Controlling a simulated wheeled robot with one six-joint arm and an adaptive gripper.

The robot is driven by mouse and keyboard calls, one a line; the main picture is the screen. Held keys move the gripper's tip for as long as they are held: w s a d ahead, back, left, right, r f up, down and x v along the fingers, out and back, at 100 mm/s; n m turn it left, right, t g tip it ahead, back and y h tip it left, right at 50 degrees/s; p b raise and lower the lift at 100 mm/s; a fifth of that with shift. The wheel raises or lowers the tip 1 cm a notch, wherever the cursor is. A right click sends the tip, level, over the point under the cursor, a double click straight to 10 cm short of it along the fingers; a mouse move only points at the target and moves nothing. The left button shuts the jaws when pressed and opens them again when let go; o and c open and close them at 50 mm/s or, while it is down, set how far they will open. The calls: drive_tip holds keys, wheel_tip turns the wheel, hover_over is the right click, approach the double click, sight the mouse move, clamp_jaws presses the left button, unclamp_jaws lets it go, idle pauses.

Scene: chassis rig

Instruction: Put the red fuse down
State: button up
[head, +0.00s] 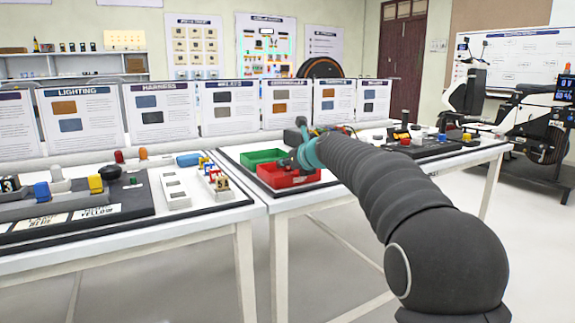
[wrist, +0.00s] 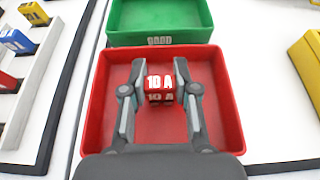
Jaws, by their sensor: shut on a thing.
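The red fuse (wrist: 160,84), marked "10 A" in white, is between the two fingers of my gripper (wrist: 160,90) in the wrist view. The fingers are shut on its sides. The fuse and the fingertips are over the inside of the red tray (wrist: 92,125); I cannot tell whether the fuse touches the tray floor. In the head view the red tray (head: 268,176) is on the right-hand table, with my arm reaching over it. The fuse is not discernible there.
A green tray (wrist: 160,38) marked "GOOD" adjoins the red tray's far side. A white fuse holder (wrist: 25,60) with blue, yellow and red fuses stands at the left. A yellow object (wrist: 307,62) is at the right. The red tray's floor around the fingers is bare.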

drive_tip(key=o, duration=0.9)
drive_tip(key=shift+o, duration=0.2)
drive_tip(key=v, duration=1.1)
drive_tip(key=s+d+f+n+g+h, duration=0.1)
drive_tip(key=s+d+n, duration=0.1)
drive_tip(key=s+n, duration=0.3)
drive_tip(key=s+d+f+n+g+h, duration=0.1)
drive_tip(key=s+d+f+n, duration=0.15)
drive_tip(key=s, duration=0.45)
drive_tip(key=s+d+f+n+g+h, duration=0.1)
drive_tip(key=s+d+f+n, duration=0.3)
drive_tip(key=s, duration=0.6)
drive_tip(key=s+d+f+n+g+h, duration=0.1)
drive_tip(key=s+d+f+n+h, duration=0.1)
drive_tip(key=s+d+f+n, duration=0.3)
drive_tip(key=s+d+f+n+g+h, duration=0.1)
drive_tip(key=s+d+f+n, duration=0.3)
drive_tip(key=s+f+n, duration=0.6)
drive_tip(key=s+n+h, duration=0.1)
drive_tip(key=s+n, duration=0.1)
drive_tip(key=s, duration=0.3)
drive_tip(key=shift+s+d+n+g+h, duration=0.2)
drive_tip(key=shift+n+g+h, duration=0.1)
drive_tip(key=shift+n, duration=0.05)
